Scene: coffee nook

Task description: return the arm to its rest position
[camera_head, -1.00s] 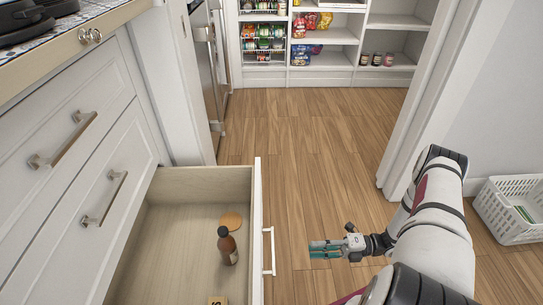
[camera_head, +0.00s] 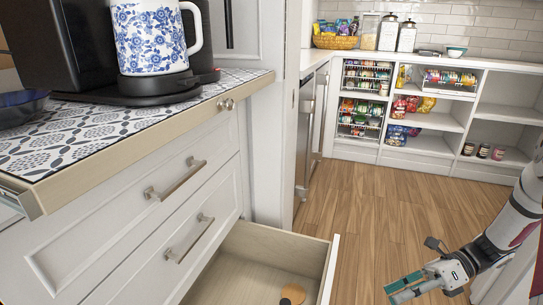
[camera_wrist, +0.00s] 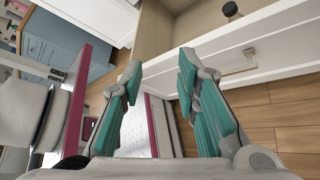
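My arm reaches in from the right edge in the head view. My gripper (camera_head: 396,288) hangs low over the wood floor, to the right of an open drawer (camera_head: 325,262). In the wrist view, my gripper (camera_wrist: 158,75) has its two teal fingers spread apart with nothing between them. The open drawer's front (camera_wrist: 280,42) lies beyond the fingers there. A dark round top (camera_wrist: 230,9) shows in the drawer in the wrist view.
White pantry shelves (camera_head: 440,140) stand at the back. Open wood floor (camera_head: 370,215) lies between.

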